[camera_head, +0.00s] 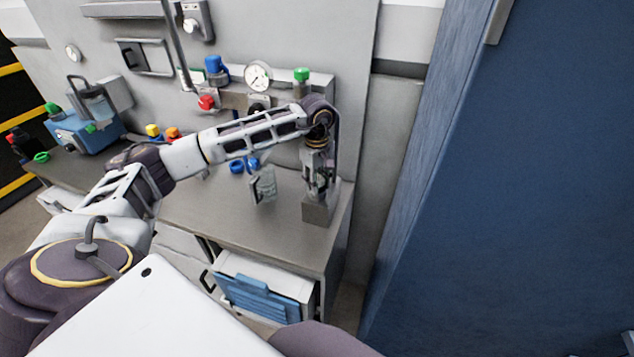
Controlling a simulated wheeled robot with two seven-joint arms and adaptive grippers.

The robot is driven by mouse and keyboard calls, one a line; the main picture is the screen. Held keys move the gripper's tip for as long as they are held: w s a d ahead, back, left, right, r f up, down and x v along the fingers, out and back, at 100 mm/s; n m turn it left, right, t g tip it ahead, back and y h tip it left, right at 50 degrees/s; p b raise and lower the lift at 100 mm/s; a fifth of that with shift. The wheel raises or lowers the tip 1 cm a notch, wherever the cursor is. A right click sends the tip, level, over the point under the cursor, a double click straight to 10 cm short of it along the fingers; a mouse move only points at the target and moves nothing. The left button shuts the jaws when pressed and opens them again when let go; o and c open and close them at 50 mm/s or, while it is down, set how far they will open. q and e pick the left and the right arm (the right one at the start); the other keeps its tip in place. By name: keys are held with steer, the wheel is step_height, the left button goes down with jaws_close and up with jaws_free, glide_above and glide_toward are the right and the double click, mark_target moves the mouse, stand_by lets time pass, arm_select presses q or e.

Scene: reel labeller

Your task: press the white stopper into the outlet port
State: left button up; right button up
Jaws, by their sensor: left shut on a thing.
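My left gripper (318,188) points straight down just above a grey metal block (320,210) at the right front corner of the bench. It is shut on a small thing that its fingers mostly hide. I cannot make out whether this is the white stopper. The fingertips are close to the block's top; I cannot tell whether they touch it. No outlet port is clear to see; the gripper covers the top of the block. My right gripper is not in view.
The grey bench (230,215) has free room at its front. A small grey plate (263,186) stands left of the block. Behind are a gauge (257,76) and a green-capped fitting (301,75). A blue panel (490,190) rises on the right. A blue-fronted drawer (262,296) is below.

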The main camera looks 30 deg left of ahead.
arm_select(q)
steer(key=shift+s+f, duration=0.15)
steer(key=shift+f, duration=0.15)
steer(key=o, duration=1.1)
steer(key=shift+r, duration=0.15)
steer(key=shift+r, duration=0.1)
steer(key=shift+w+r, duration=0.2)
steer(key=shift+r, duration=0.3)
step_height(320, 180, up, 11)
steer(key=shift+f, duration=0.1)
steer(key=shift+s+f, duration=0.1)
stand_by(1.0)
